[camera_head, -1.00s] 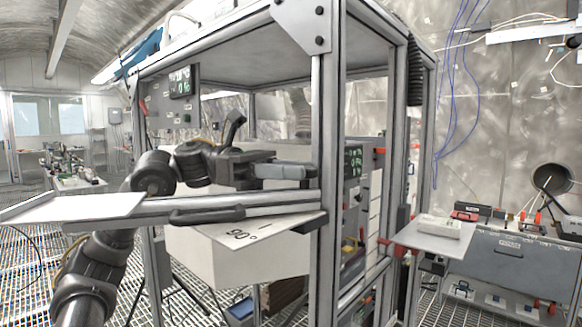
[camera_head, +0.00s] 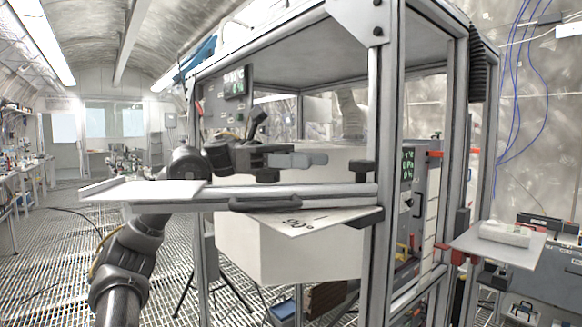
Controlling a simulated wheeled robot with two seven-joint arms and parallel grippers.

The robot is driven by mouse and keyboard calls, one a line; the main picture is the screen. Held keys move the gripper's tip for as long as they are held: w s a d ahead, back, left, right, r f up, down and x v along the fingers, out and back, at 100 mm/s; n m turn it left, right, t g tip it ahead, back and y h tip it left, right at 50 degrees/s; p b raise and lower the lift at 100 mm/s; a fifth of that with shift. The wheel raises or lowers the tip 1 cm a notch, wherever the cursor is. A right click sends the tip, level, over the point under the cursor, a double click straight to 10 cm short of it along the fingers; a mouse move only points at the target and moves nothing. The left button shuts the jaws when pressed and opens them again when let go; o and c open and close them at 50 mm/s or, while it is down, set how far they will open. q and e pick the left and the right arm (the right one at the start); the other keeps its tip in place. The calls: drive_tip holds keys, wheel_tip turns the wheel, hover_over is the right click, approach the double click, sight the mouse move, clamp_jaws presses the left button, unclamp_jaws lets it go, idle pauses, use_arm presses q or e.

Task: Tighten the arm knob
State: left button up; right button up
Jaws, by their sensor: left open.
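A black knob-like block (camera_head: 363,172) stands on the right end of a grey rail arm (camera_head: 325,190), next to the front post. I take it as the arm knob. My left gripper (camera_head: 318,160) is above the rail, to the left of this block. Its grey fingers point right, with a gap between their tips and the block. The gripper is open, and nothing shows between the fingers. A smaller black piece (camera_head: 267,175) sits on the rail under the gripper; I cannot tell what it is. My right gripper is out of view.
The metal frame post (camera_head: 384,130) rises at the right end of the rail. A white plate (camera_head: 150,189) lies on the rail's left part, and a black handle (camera_head: 265,203) is on its front. A panel marked 90° (camera_head: 310,222) is below. Open grated floor (camera_head: 60,270) extends left.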

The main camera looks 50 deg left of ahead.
use_arm(q)
drive_tip(key=shift+v, duration=1.6)
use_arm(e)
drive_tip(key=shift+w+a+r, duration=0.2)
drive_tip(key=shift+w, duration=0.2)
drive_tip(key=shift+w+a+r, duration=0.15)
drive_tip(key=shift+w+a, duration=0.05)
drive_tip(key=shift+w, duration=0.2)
